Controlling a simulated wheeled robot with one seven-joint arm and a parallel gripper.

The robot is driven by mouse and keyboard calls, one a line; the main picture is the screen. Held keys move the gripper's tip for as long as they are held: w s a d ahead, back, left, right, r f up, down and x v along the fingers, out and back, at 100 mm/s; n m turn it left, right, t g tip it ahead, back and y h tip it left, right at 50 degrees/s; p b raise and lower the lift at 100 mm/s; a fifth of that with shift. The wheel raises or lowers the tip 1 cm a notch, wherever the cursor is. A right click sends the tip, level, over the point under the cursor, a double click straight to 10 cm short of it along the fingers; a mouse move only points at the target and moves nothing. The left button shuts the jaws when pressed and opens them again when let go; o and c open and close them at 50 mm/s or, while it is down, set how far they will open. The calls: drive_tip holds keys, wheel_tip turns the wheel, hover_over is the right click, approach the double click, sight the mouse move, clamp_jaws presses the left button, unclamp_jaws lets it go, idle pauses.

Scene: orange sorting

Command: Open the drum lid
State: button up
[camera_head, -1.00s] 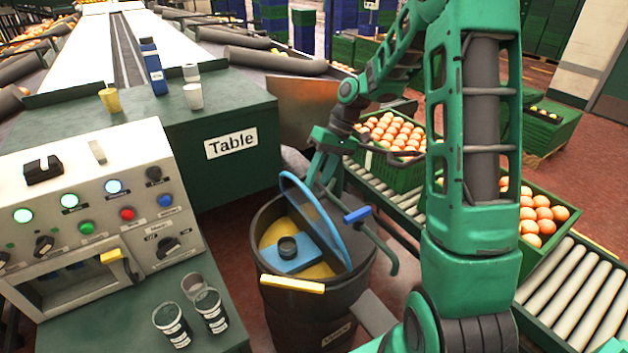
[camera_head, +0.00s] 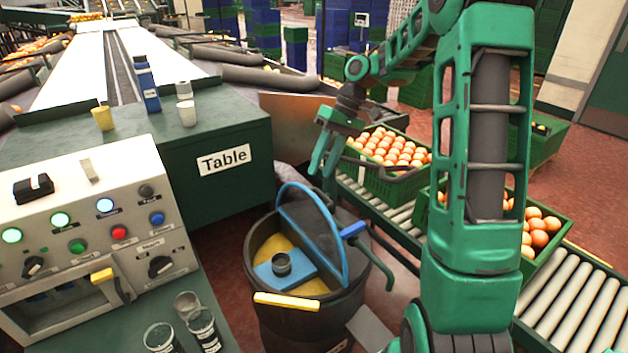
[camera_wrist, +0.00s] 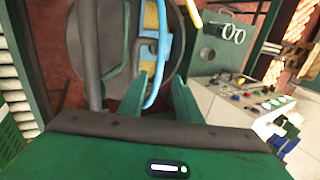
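The dark drum (camera_head: 262,312) stands in the middle, and its blue-rimmed lid (camera_head: 345,262) is raised on edge across the opening. The left part of the opening is uncovered, showing a yellow inside (camera_head: 272,246), a blue block (camera_head: 268,279) and a small dark cup on it. A blue handle (camera_head: 352,230) juts right from the lid. My gripper (camera_head: 322,168) is above the lid, and appears apart from it. In the wrist view its two green fingers (camera_wrist: 163,100) are spread, with the blue rim (camera_wrist: 163,60) showing between them and nothing clearly gripped.
The green table (camera_head: 245,150) is behind left of the drum. A control panel (camera_head: 110,215) with several cups stands at left front. Crates of oranges (camera_head: 375,180) sit on a roller conveyor (camera_head: 560,310) to the right. A yellow bar (camera_head: 287,301) is on the drum's front rim.

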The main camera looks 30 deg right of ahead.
drive_tip(key=shift+d+r, duration=0.25)
drive_tip(key=shift+r, duration=0.25)
